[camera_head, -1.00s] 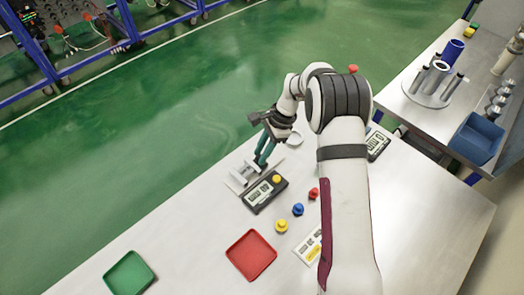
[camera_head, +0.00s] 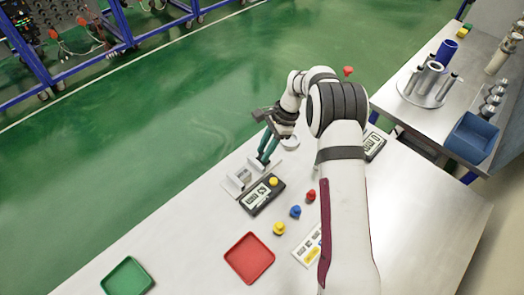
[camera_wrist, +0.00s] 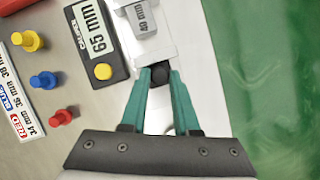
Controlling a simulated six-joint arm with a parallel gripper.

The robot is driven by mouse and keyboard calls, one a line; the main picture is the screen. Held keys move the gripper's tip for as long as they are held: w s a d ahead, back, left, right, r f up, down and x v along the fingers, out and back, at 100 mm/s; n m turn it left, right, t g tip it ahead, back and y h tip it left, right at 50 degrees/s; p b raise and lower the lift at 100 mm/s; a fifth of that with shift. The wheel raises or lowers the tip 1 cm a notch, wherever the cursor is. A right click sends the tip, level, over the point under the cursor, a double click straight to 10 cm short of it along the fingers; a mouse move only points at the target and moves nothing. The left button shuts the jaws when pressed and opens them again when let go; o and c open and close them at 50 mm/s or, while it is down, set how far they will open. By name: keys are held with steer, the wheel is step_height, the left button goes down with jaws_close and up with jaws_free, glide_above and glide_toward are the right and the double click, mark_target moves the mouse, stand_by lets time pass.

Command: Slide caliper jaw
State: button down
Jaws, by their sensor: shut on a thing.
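The caliper lies on the table; its pale rail and jaws (camera_head: 238,182) show in the head view beside a black display box (camera_head: 259,198). In the wrist view the display box (camera_wrist: 94,35) reads 65 mm and has a yellow button (camera_wrist: 103,71). A grey block (camera_wrist: 141,20) marked 40 mm sits by the pale rail. My gripper (camera_head: 263,160) has teal fingers, and in the wrist view my gripper (camera_wrist: 159,74) is shut on a small black knob (camera_wrist: 158,76) over the rail. The fingers hide part of the rail.
Yellow (camera_head: 279,228), blue (camera_head: 295,211) and red (camera_head: 311,195) pegs stand near the display box. A red tray (camera_head: 249,258), a green tray (camera_head: 127,277) and a label card (camera_head: 309,246) lie nearer. Another black box (camera_head: 373,146) is beyond my arm.

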steer(key=c, duration=0.7)
jaws_free()
steer(key=shift+w+d, duration=0.15)
steer(key=shift+d, duration=0.05)
steer(key=v, duration=1.6)
steer(key=shift+a, duration=0.1)
steer(key=s+r+n+h, duration=0.15)
steer(key=s+r, duration=0.25)
steer(key=s, duration=0.4)
steer(key=s+r+n, duration=0.2)
steer(key=s+r, duration=0.3)
steer(key=s, duration=0.2)
steer(key=s+f+n, duration=0.1)
steer(key=s+f, duration=0.1)
steer(key=s, duration=0.5)
steer(key=s+f+n+t, duration=0.1)
steer(key=s+f+n, duration=0.1)
steer(key=s, duration=0.5)
steer(key=s+f+n+h, duration=0.1)
steer(key=s+f, duration=0.1)
steer(key=s, duration=0.5)
steer(key=shift+s+n+t, duration=0.3)
steer(key=shift+s+n, duration=0.05)
steer(key=shift+s, duration=0.05)
